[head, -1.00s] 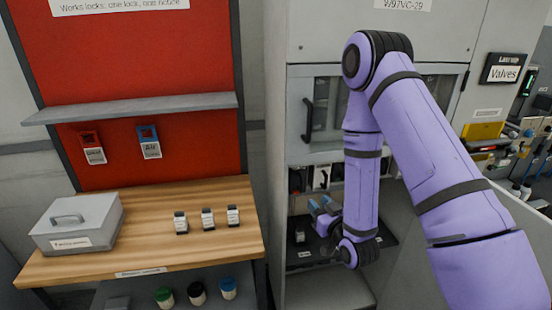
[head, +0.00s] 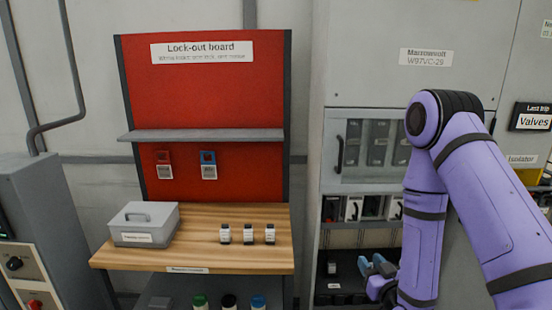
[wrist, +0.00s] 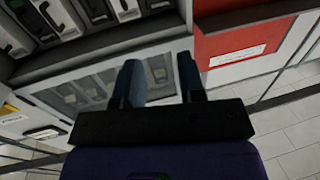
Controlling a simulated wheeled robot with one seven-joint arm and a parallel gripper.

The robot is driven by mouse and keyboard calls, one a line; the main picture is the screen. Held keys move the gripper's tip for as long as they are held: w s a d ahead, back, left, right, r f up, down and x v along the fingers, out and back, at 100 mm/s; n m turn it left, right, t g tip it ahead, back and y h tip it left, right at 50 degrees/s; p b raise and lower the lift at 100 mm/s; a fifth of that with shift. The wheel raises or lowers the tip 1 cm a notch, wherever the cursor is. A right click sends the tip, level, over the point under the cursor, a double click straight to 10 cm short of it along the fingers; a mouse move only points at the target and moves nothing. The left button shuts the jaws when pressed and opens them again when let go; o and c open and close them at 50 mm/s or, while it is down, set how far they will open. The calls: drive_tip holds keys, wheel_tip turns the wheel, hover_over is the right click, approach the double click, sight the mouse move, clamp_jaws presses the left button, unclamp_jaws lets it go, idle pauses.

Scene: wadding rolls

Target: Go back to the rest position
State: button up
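My purple arm stands at the right of the head view, bent at the elbow, with its forearm hanging down. My gripper (head: 375,266) is low in front of the grey cabinet (head: 375,97), near its dark lower shelf (head: 340,290). In the wrist view, the two blue-grey fingers of my gripper (wrist: 163,82) stand apart with nothing between them. The cabinet's glazed door (wrist: 85,88) shows behind the fingers in the wrist view.
A small dark item (head: 332,268) lies on the cabinet's lower shelf. A grey console (head: 45,230) is at left.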

wheel_tip(320, 180, up, 12)
drive_tip(key=w+d+r+g+h, duration=0.1)
drive_tip(key=w+d+g, duration=0.1)
drive_tip(key=g, duration=0.2)
drive_tip(key=s+d+r+g+h, duration=0.25)
drive_tip(key=s+r, duration=0.25)
drive_tip(key=r, duration=0.3)
drive_tip(key=s+r+m+g, duration=0.1)
drive_tip(key=s+r+g, duration=0.2)
drive_tip(key=s, duration=0.9)
drive_tip(key=s+r+m+g, duration=0.1)
drive_tip(key=s+r+g, duration=0.2)
drive_tip(key=s+r, duration=0.5)
drive_tip(key=s, duration=0.5)
drive_tip(key=shift+d, duration=0.25)
